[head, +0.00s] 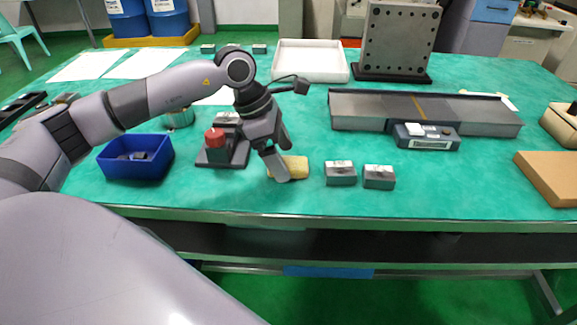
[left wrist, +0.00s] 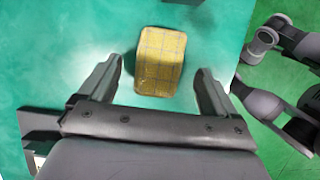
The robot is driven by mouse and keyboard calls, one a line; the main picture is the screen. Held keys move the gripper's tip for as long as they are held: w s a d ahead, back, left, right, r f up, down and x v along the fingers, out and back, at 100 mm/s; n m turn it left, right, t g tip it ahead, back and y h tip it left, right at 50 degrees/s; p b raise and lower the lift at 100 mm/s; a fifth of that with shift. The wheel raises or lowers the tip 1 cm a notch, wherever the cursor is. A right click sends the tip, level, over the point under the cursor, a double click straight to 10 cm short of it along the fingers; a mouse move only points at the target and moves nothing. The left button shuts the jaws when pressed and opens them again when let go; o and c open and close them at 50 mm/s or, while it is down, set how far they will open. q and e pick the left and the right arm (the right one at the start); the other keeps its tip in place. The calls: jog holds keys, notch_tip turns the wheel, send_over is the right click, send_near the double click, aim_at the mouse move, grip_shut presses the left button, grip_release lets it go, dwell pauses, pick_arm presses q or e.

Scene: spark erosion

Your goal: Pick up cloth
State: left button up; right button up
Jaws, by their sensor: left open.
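The cloth (head: 297,167) is a small yellow folded pad lying flat on the green table, near the front edge. In the left wrist view the cloth (left wrist: 160,48) shows a checked pattern and lies ahead of the fingers, between their lines. My left gripper (head: 284,162) is above the cloth, pointing down, and hides part of it in the head view. In the left wrist view the gripper (left wrist: 161,70) is open, with a finger on each side and nothing between them. Whether the fingertips touch the table cannot be told.
Two grey blocks (head: 340,174) (head: 379,177) sit just right of the cloth. A dark stand with a red knob (head: 216,143) and a blue bin (head: 118,172) are to the left. A grey instrument (head: 427,137) stands behind right. The table's front edge (head: 330,217) is close.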

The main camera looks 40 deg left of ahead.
pick_arm(q)
jog(key=shift+x, duration=0.85)
jog(key=shift+w, duration=0.1)
jog(key=c, duration=1.1)
jog(key=shift+r, duration=0.1)
notch_tip(320, 180, up, 20)
jog(key=shift+p, duration=1.1)
jog(key=shift+o, duration=0.4)
